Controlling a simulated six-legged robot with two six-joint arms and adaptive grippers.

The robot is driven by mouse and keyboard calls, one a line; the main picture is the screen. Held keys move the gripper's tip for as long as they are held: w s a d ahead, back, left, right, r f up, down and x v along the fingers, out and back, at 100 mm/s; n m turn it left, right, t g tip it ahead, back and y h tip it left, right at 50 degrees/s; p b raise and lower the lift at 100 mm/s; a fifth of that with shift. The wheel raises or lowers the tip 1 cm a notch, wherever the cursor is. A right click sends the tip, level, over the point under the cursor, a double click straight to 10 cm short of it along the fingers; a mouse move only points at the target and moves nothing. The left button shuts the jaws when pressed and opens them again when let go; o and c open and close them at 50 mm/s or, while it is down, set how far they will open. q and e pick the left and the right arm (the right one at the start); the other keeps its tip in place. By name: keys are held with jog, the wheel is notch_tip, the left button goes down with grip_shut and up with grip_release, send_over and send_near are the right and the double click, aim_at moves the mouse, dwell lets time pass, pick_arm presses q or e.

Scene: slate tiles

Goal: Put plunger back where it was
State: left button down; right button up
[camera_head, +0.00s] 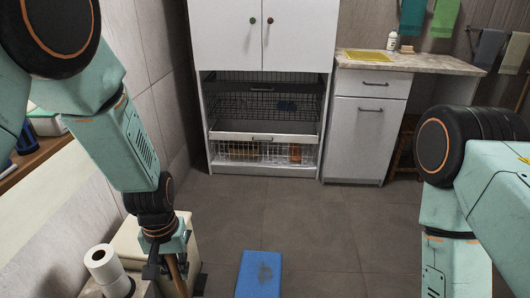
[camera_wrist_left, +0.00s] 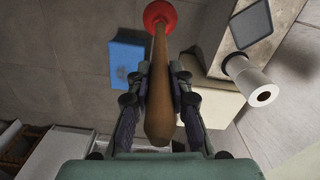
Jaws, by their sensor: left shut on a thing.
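The plunger has a brown wooden handle (camera_wrist_left: 159,85) and a red rubber cup (camera_wrist_left: 160,13), both showing in the left wrist view. My left gripper (camera_wrist_left: 160,88) is shut on the handle, with a finger on each side of it. In the head view my left gripper (camera_head: 165,258) is at the lower left, and part of the plunger handle (camera_head: 177,275) shows below it. The cup is out of the head view. My right arm is at the right edge of the head view; its gripper is not in view.
A blue mat (camera_head: 259,275) lies on the tiled floor, right of the plunger. Toilet paper rolls (camera_head: 104,263) stand left of my left gripper, near a cream box-like piece (camera_head: 187,228). A white cabinet with wire baskets (camera_head: 262,152) and a counter (camera_head: 405,63) stand behind. The middle floor is clear.

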pick_arm(q)
notch_tip(320, 180, up, 13)
jog(key=s+d+m, duration=0.1)
jog(key=shift+s+d+p, duration=0.2)
jog(key=shift+s+p, duration=0.2)
jog(key=shift+f, duration=0.15)
